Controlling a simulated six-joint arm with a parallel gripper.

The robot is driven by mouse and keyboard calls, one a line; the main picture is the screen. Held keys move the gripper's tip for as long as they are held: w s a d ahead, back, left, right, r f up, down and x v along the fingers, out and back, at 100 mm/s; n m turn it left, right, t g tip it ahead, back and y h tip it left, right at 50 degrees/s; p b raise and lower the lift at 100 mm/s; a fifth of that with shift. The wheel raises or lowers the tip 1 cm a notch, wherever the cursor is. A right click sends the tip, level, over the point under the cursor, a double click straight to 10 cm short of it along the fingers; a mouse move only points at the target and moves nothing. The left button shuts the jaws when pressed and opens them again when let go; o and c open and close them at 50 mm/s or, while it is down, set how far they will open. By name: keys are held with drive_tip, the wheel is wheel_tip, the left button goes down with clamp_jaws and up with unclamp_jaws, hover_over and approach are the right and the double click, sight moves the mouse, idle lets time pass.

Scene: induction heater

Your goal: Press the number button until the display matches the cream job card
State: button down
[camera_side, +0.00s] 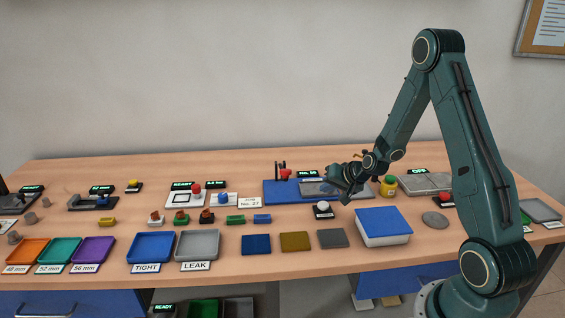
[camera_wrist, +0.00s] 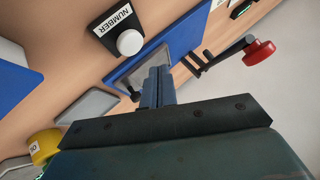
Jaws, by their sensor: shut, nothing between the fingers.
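The number button is a white round cap on a black box (camera_side: 323,210), standing in front of the blue board. In the wrist view its white cap (camera_wrist: 130,42) and NUMBER label show whole, with nothing on it. My gripper (camera_side: 343,197) is shut and empty, above the board and to the right of the button, apart from it. Its closed fingers (camera_wrist: 158,75) show in the wrist view, below and right of the button. A pale card (camera_side: 250,202) reads "No. 27". A small display with green text (camera_side: 308,174) stands behind the board; its text is too small to read.
The blue board (camera_side: 281,196) carries a grey plate and a red-knobbed lever (camera_wrist: 259,53). A yellow-green jar (camera_side: 388,187) and a blue-topped box (camera_side: 383,224) stand to the right. Coloured pads (camera_side: 295,241) and trays (camera_side: 151,247) line the front. Bare table surrounds the button's front.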

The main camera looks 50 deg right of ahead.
drive_tip(key=shift+r, duration=1)
drive_tip(key=s+a+r+n+g+y, duration=0.1)
drive_tip(key=s+a+r+n, duration=0.2)
drive_tip(key=a+r, duration=0.45)
drive_tip(key=s+a+r+n+g, duration=0.1)
drive_tip(key=s+a+r+n, duration=0.2)
drive_tip(key=a+r, duration=0.45)
drive_tip(key=s+a+r+n, duration=0.2)
drive_tip(key=s+a+r, duration=0.1)
drive_tip(key=s, duration=0.6)
drive_tip(key=s+a+r+n+g, duration=0.1)
drive_tip(key=s+a+r, duration=0.3)
drive_tip(key=s, duration=0.6)
drive_tip(key=shift+s+a+n, duration=0.25)
drive_tip(key=shift+a+n, duration=0.2)
drive_tip(key=shift+n, duration=0.45)
